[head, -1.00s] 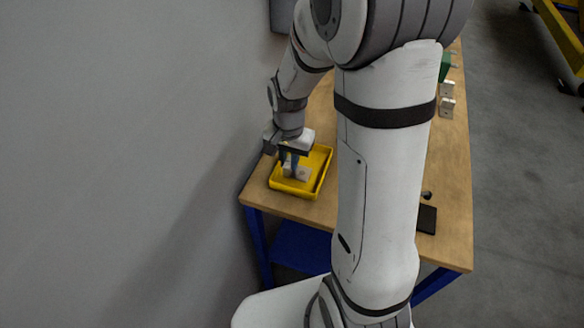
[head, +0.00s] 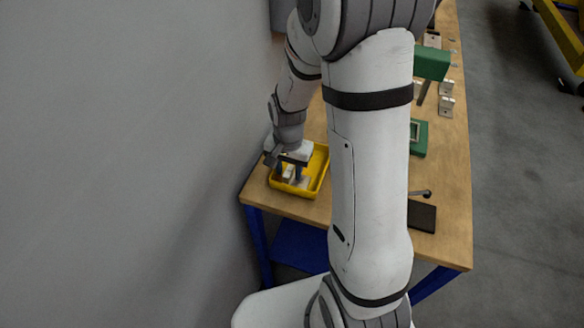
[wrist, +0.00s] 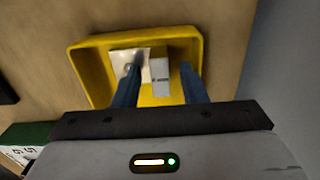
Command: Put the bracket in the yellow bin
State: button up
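The yellow bin (head: 323,178) sits at the near left corner of the wooden table. It also shows in the wrist view (wrist: 86,75). A pale metal bracket (head: 303,183) lies in the bin, and its flat plate with a hole and its raised part show in the wrist view (wrist: 160,69). My gripper (head: 289,172) points down into the bin. In the wrist view its two blue fingers (wrist: 161,80) stand apart, one on each side of the bracket's raised part, with a gap visible. The bracket's underside is hidden.
A green press (head: 431,64) and its green base (head: 419,138) stand behind my arm. More brackets (head: 446,106) stand along the table's right side. A dark plate (head: 422,217) lies near the front edge. A grey wall (head: 130,150) rises close on the left.

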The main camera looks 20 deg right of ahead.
aim_at(289, 171)
notch_tip(289, 171, up, 12)
jog(key=s+r+n+t, duration=0.1)
jog(key=s+r+n, duration=0.2)
jog(key=s, duration=0.4)
jog(key=s+d+r+n+t, duration=0.1)
jog(key=s+r+n+t, duration=0.1)
jog(key=s+r+n, duration=0.2)
jog(key=s, duration=0.3)
jog(key=shift+s+r, duration=0.2)
jog(key=shift+r, duration=0.1)
